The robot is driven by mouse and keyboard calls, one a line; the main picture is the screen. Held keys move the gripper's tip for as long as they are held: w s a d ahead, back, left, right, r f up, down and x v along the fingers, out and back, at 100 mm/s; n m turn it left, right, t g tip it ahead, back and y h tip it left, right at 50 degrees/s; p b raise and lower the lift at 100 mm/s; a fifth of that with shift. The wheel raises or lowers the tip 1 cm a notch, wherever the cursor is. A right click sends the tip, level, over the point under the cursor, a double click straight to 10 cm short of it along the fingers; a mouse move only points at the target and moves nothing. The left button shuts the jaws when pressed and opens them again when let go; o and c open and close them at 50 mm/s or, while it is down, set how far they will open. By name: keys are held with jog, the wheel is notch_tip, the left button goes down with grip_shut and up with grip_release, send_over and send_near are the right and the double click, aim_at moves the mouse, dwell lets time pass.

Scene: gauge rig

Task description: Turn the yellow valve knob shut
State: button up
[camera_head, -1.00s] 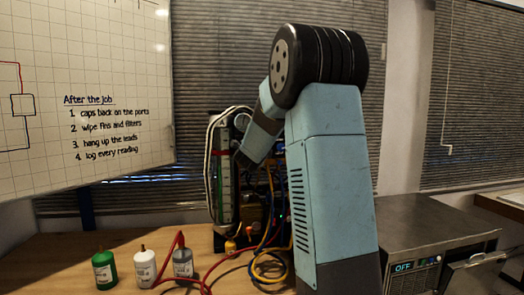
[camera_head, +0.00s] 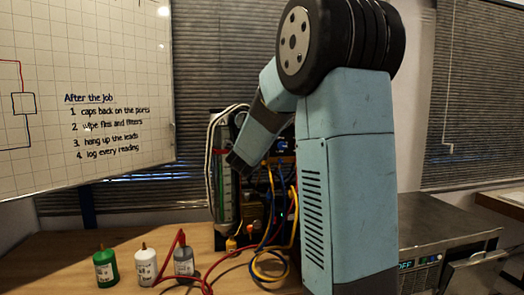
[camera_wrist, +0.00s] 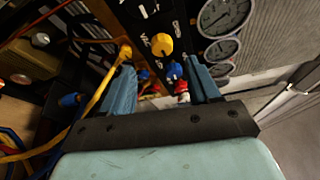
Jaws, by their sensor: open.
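The yellow valve knob (camera_wrist: 162,44) shows in the wrist view on a dark panel, near the top middle. My gripper (camera_wrist: 162,82) is open, with its two blue fingers apart at left and right. The knob appears between and beyond the fingertips, and I see no contact. A blue knob (camera_wrist: 174,70) and a red knob (camera_wrist: 181,86) sit lower on the same panel, in the gap between the fingers. In the head view my arm hides much of the rig, and the yellow knob cannot be made out there.
Round gauges (camera_wrist: 224,17) line the panel's right side. A yellow hose (camera_wrist: 103,75) runs close to the left finger. In the head view, green (camera_head: 105,268), white (camera_head: 146,267) and grey (camera_head: 183,262) bottles stand on the wooden bench (camera_head: 60,262), near red leads.

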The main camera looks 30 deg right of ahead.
jog(key=shift+v, duration=2.9)
